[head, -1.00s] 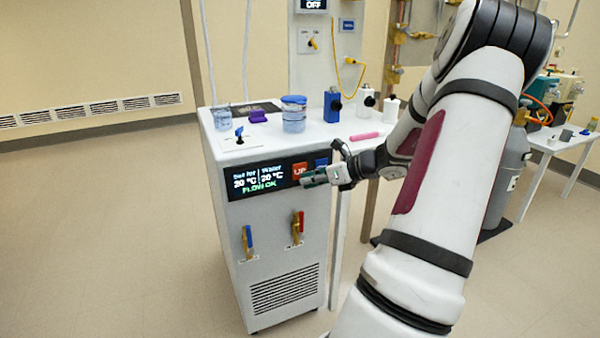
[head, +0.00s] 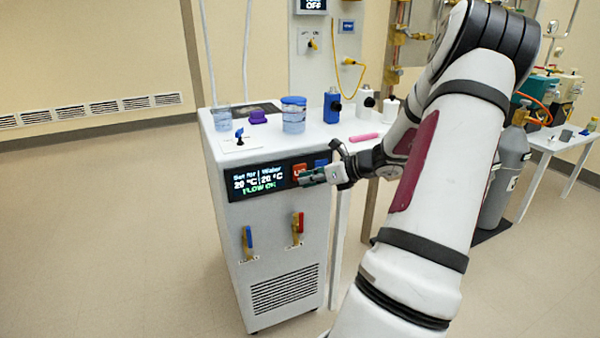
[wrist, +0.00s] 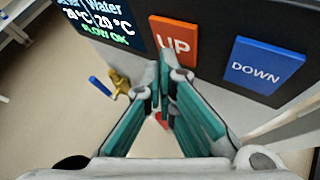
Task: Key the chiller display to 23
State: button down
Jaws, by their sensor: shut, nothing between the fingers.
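The chiller (head: 270,235) is a white cabinet with a black front panel. Its display (head: 257,181) reads set for 20 °C, water 20 °C, FLOW OK. The orange-red UP button (head: 299,169) is right of the display, and the blue DOWN button (head: 321,163) is right of that. Both also show in the wrist view, UP (wrist: 174,33) and DOWN (wrist: 262,66). My gripper (head: 303,179) is shut and empty. In the wrist view its fingertips (wrist: 164,55) overlap the UP button; I cannot tell whether they touch it. The gripper partly hides both buttons in the head view.
Two valves with blue (head: 248,238) and red (head: 298,225) handles stick out below the panel. The floor left of the chiller is clear.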

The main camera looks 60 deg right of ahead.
jog(key=shift+w+d, duration=0.2)
jog(key=shift+w, duration=0.15)
dwell(0.7)
jog(key=shift+s+a, duration=0.1)
jog(key=shift+s, duration=0.1)
jog(key=shift+s+a+p, duration=0.35)
jog(key=shift+s, duration=0.15)
dwell(0.4)
jog(key=s+a, duration=0.1)
jog(key=s, duration=0.2)
jog(key=s+a, duration=0.1)
jog(key=shift+s+a+p, duration=0.15)
jog(key=shift+a+p, duration=0.15)
jog(key=shift+p, duration=0.1)
jog(key=shift+r+p, duration=0.1)
jog(key=shift+p, duration=0.3)
dwell(1.6)
